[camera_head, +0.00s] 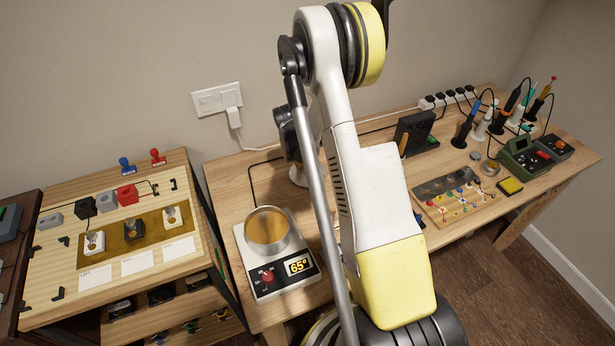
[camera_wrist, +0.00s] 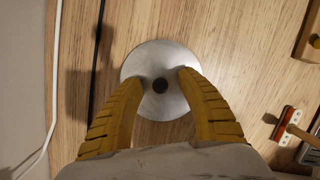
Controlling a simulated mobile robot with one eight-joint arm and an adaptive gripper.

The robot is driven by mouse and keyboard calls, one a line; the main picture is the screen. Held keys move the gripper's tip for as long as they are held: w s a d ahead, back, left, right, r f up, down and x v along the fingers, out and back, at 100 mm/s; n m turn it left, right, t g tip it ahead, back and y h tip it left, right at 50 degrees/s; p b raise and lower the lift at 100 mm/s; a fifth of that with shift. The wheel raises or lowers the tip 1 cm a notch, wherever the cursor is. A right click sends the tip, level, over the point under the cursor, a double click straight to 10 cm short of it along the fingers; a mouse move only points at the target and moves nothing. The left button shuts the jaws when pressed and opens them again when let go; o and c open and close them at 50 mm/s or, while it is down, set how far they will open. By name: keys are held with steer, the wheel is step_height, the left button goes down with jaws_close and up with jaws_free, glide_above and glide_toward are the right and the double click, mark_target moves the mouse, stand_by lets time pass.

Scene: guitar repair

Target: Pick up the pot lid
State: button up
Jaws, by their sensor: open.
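The pot lid (camera_wrist: 160,107) is a round silver disc with a small dark knob (camera_wrist: 160,85) at its centre, lying on the wooden table in the wrist view. My gripper (camera_wrist: 163,77) is open, its two yellow fingers over the lid with the tips on either side of the knob. A gap shows between each tip and the knob. A pot (camera_head: 268,229) with amber contents stands uncovered on a heater (camera_head: 279,272) reading 65°.
A black cable (camera_wrist: 97,70) runs left of the lid. A red-and-white part (camera_wrist: 285,125) lies to its right. In the head view a wooden work board (camera_head: 60,285) is at left. Soldering tools (camera_head: 465,130) and a component board (camera_head: 455,198) are at right.

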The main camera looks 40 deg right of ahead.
jaws_close()
stand_by(0.3)
